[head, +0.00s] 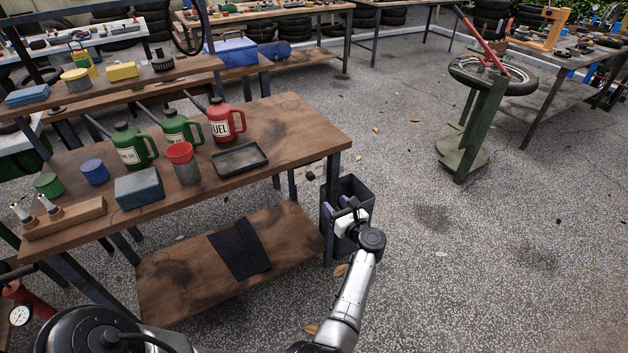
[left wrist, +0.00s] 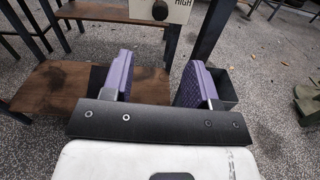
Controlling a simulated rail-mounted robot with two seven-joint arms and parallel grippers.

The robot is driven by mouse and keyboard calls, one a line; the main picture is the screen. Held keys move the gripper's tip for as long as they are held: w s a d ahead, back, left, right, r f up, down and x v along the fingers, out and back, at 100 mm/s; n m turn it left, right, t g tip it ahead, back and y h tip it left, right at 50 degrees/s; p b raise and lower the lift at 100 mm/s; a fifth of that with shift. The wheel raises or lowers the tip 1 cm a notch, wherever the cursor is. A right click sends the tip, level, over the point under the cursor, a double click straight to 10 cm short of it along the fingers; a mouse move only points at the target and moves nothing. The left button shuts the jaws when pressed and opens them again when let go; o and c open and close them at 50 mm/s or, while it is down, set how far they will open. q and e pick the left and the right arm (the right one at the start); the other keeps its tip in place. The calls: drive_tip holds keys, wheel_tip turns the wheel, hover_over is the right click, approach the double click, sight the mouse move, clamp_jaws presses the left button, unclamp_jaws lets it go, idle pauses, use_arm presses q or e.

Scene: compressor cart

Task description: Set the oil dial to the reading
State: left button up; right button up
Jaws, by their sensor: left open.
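The dial is a black knob (left wrist: 160,10) on a pale plate at the table's end, with the word HIGH beside it in the left wrist view. The plate (head: 311,171) shows small in the head view, below the table's right edge. Its pointer setting is too small to read. My left gripper (head: 340,206) is open and empty, just below and in front of the plate. In the left wrist view its purple finger pads (left wrist: 157,74) stand wide apart, clear of the knob. A round white gauge (head: 20,314) shows at lower left; its reading is too small to tell. My right gripper is not in view.
A dark bin (head: 358,187) stands beside the table leg, close behind my left gripper. The wooden table (head: 290,120) holds oil cans, a red fuel can (head: 226,124) and a black tray (head: 240,158). The floor to the right is mostly free, up to a green stand (head: 480,130).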

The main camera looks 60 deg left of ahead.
sight(312, 178)
use_arm(q)
drive_tip(key=a+b, duration=0.1)
drive_tip(key=a, duration=0.3)
drive_tip(key=a+b, duration=0.1)
drive_tip(key=a, duration=0.4)
drive_tip(key=a+b, duration=0.1)
drive_tip(key=a, duration=0.3)
drive_tip(key=shift+w+a, duration=0.15)
drive_tip(key=shift+w, duration=0.15)
drive_tip(key=shift+c, duration=0.3)
drive_tip(key=c, duration=0.9)
